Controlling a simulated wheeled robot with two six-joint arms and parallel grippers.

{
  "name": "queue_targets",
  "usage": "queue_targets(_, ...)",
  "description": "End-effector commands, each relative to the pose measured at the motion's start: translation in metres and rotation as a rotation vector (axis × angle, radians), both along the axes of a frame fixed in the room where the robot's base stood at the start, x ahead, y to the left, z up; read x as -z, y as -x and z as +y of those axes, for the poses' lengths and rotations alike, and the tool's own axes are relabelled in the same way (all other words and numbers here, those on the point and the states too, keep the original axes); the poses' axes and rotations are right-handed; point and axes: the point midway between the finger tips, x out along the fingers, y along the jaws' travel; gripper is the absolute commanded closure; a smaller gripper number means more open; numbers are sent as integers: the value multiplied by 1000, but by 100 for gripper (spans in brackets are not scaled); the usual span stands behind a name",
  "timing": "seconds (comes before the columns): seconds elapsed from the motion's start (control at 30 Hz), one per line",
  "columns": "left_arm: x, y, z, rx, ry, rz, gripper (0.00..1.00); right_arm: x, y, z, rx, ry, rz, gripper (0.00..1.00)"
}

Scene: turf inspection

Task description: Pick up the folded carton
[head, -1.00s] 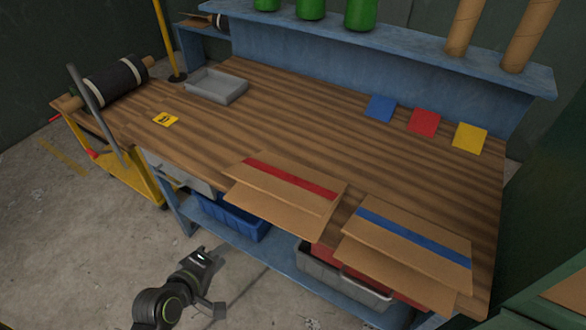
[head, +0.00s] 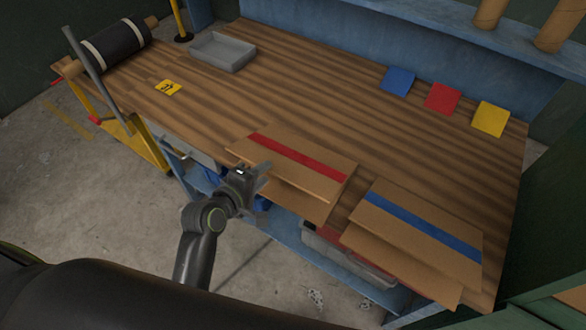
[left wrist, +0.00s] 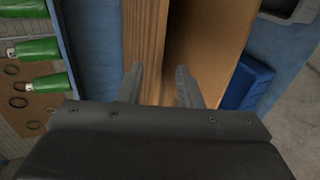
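Two folded brown cartons lie at the table's front edge in the head view, partly overhanging it. One carton has a red stripe (head: 310,160); the other has a blue stripe (head: 425,228) and lies to its right. My left gripper (head: 260,188) is at the left front corner of the red-striped carton, its fingers apart. In the left wrist view my left gripper (left wrist: 160,82) is open and empty, with a cardboard panel (left wrist: 212,45) just beyond its fingers. I cannot tell whether they touch it. My right gripper is not in view.
The wooden table (head: 330,95) is mostly clear behind the cartons. It holds a grey tray (head: 222,52), a yellow label (head: 167,88), and blue (head: 397,81), red (head: 443,99) and yellow (head: 490,119) squares. A blue bin (left wrist: 248,86) is under the table.

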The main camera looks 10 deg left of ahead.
Motion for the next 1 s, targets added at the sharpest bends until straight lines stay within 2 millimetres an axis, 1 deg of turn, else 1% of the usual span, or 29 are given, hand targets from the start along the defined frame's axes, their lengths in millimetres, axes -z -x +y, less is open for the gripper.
queue_targets(0.07, 3, -7, -2, 1, 0, 0, 68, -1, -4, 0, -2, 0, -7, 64)
queue_targets(0.27, 6, -15, -5, 0, -1, 0, 68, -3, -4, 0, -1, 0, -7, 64)
queue_targets(0.5, 16, -40, -16, 2, 0, 1, 68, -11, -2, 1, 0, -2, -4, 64)
queue_targets(0.63, 22, -52, -19, 1, 0, 1, 68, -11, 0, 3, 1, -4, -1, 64)
queue_targets(0.73, 24, -56, -20, 0, 0, 0, 68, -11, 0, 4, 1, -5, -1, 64)
queue_targets(0.97, 25, -56, -20, -1, 0, 0, 68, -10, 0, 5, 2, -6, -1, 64)
queue_targets(1.0, 25, -56, -20, -1, 0, 0, 72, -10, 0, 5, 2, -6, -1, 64)
